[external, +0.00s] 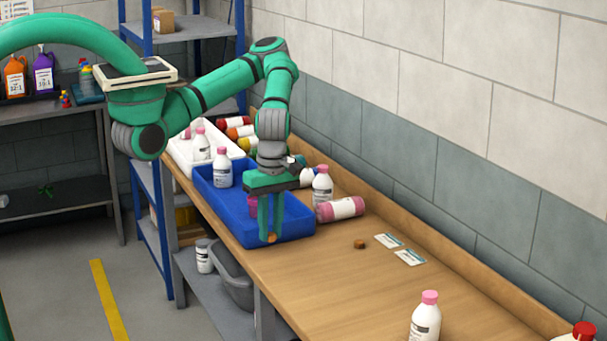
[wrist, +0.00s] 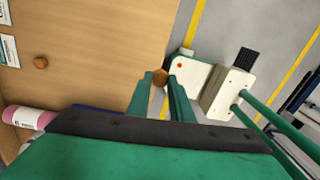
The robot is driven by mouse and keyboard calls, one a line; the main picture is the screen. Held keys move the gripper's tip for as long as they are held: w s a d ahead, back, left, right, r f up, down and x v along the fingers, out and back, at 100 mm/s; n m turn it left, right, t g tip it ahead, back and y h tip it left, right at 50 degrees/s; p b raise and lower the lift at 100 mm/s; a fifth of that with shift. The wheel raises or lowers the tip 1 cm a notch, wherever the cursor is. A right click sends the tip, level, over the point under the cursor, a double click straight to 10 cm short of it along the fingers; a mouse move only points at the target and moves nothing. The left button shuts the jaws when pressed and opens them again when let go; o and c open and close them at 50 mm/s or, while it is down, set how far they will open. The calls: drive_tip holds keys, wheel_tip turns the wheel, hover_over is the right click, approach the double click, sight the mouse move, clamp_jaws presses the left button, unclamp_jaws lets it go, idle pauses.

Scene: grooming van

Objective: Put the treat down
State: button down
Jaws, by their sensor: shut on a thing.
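My green gripper (external: 269,236) points down over the front edge of the blue tray, with its fingertips near the tray's front rim. It is shut on a small brown treat (external: 271,238), held between the fingertips. In the wrist view the treat (wrist: 160,77) shows between the two green fingers (wrist: 161,82). A second small brown treat (external: 360,244) lies on the wooden bench near two white cards; it also shows in the wrist view (wrist: 40,62). I cannot tell how high the held treat is above the bench.
The blue tray (external: 232,220) holds a white bottle (external: 222,168). A white bottle (external: 322,185) and a lying pink bottle (external: 341,209) are beside the tray. Cards (external: 409,257) lie near the wall. A pink-capped bottle (external: 425,317) stands nearer. The bench (external: 330,285) between is clear.

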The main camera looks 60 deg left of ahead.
drive_tip(key=w+a+n, duration=0.5)
drive_tip(key=a, duration=0.6)
drive_tip(key=w+a+n, duration=0.4)
drive_tip(key=w+a, duration=0.1)
drive_tip(key=a, duration=0.6)
drive_tip(key=s+a+n, duration=0.3)
drive_tip(key=a+n, duration=0.2)
drive_tip(key=a, duration=0.6)
drive_tip(key=s+a+n, duration=0.4)
drive_tip(key=a, duration=0.8)
drive_tip(key=shift+t, duration=0.3)
drive_tip(key=w+a+f, duration=0.2)
drive_tip(key=w, duration=0.2)
drive_tip(key=w+a+f, duration=0.2)
drive_tip(key=w+f, duration=0.1)
drive_tip(key=w+a+f, duration=0.2)
drive_tip(key=w+f, duration=0.1)
drive_tip(key=w, duration=0.1)
drive_tip(key=shift+w+a, duration=0.1)
drive_tip(key=shift+w, duration=0.2)
drive_tip(key=shift+w+f, duration=0.15)
drive_tip(key=shift+f, duration=0.05)
drive_tip(key=shift+w+a+f, duration=0.1)
drive_tip(key=shift+f, duration=0.8)
drive_tip(key=shift+w+a+f, duration=0.1)
drive_tip(key=shift+f, duration=0.8)
drive_tip(key=shift+f, duration=0.1)
